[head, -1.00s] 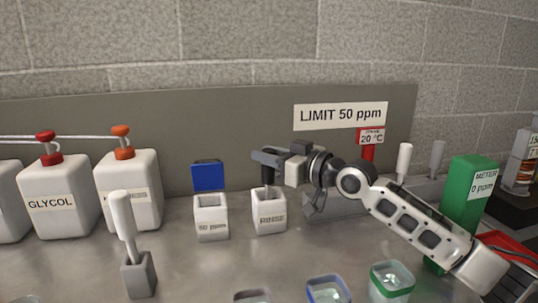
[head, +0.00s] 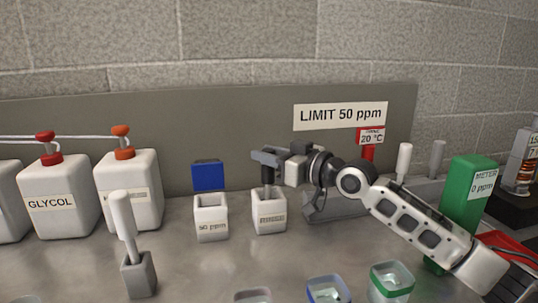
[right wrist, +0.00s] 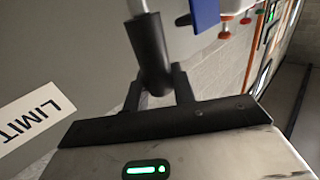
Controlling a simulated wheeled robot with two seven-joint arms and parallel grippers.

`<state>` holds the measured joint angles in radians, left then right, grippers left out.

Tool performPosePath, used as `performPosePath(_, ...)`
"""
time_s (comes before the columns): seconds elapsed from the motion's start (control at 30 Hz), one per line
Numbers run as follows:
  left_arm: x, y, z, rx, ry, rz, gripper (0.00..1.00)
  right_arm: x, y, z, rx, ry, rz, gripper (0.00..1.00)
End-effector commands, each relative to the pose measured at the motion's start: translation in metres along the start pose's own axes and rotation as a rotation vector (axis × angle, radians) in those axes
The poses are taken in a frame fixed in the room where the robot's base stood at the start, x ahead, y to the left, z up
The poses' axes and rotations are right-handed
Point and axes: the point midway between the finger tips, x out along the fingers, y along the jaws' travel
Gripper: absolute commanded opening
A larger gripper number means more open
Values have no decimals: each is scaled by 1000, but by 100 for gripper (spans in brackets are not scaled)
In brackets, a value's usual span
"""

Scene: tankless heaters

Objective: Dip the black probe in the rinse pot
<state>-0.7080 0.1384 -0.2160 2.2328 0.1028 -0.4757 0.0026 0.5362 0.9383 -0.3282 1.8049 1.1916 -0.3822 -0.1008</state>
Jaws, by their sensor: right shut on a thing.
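My right gripper (head: 268,157) is shut on the black probe (head: 267,174) above the white rinse pot (head: 268,211), which has a label on its front. The probe stands about upright, and its lower end is at or inside the pot's mouth, so I cannot see the tip. In the right wrist view the gripper's fingers (right wrist: 160,92) close around the dark probe (right wrist: 147,45), with a pale part at its far end. My left gripper is not in view.
A white pot marked 50 ppm (head: 211,218) with a blue lid (head: 207,176) stands just left. A white-handled tool in a grey holder (head: 138,275) stands front left. Cups line the front, including a green-rimmed cup (head: 391,281). A green meter (head: 467,195) stands right.

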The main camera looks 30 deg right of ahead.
Motion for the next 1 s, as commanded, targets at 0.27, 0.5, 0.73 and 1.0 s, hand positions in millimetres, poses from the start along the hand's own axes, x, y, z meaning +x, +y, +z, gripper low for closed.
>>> performPosePath(0.27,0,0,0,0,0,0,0,0,0,0,0,1,0,3)
performPosePath(0.5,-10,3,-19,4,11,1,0,0,0,-18,0,1,0,3)
performPosePath(0.73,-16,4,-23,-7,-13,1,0,0,0,-41,0,1,0,3)
performPosePath(1.0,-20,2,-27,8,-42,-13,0,0,0,-68,-1,1,0,3)
